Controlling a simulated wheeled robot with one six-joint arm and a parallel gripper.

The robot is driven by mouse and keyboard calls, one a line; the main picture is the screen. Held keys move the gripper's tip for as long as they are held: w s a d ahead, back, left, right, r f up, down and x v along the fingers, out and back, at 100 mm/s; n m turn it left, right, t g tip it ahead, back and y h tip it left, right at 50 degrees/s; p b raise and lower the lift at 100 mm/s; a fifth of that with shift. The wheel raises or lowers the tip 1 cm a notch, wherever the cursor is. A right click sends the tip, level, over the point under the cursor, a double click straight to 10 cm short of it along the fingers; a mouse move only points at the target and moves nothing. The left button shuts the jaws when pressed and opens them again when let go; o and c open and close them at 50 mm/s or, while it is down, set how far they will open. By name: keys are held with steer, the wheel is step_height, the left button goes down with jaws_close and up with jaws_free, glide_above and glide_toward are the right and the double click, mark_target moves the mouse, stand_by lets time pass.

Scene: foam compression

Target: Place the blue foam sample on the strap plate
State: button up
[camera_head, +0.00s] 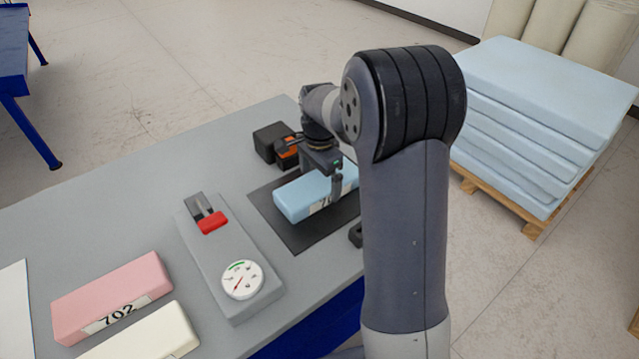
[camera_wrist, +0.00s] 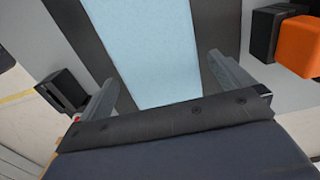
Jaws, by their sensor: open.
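The blue foam sample (camera_head: 301,196) is a light blue block with a partly hidden printed label. It lies on a dark flat plate (camera_head: 273,222) on the grey table. My gripper (camera_head: 336,180) is over the right part of the block, fingers pointing down. In the wrist view the blue foam (camera_wrist: 155,50) runs between the two open fingers of my gripper (camera_wrist: 170,85), with a gap on each side. My arm hides the far right end of the block and plate in the head view.
A grey device with a red handle (camera_head: 212,222) and dial (camera_head: 242,280) stands left of the plate. A pink block (camera_head: 112,298) marked 702 and a cream block (camera_head: 150,335) lie front left. Black and orange strap parts (camera_head: 287,152) sit behind the plate; a small black part (camera_head: 355,236) is at its right.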

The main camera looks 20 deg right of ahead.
mark_target(320, 184)
step_height(320, 184, up, 10)
steer(key=shift+f, duration=0.15)
steer(key=shift+c, duration=0.2)
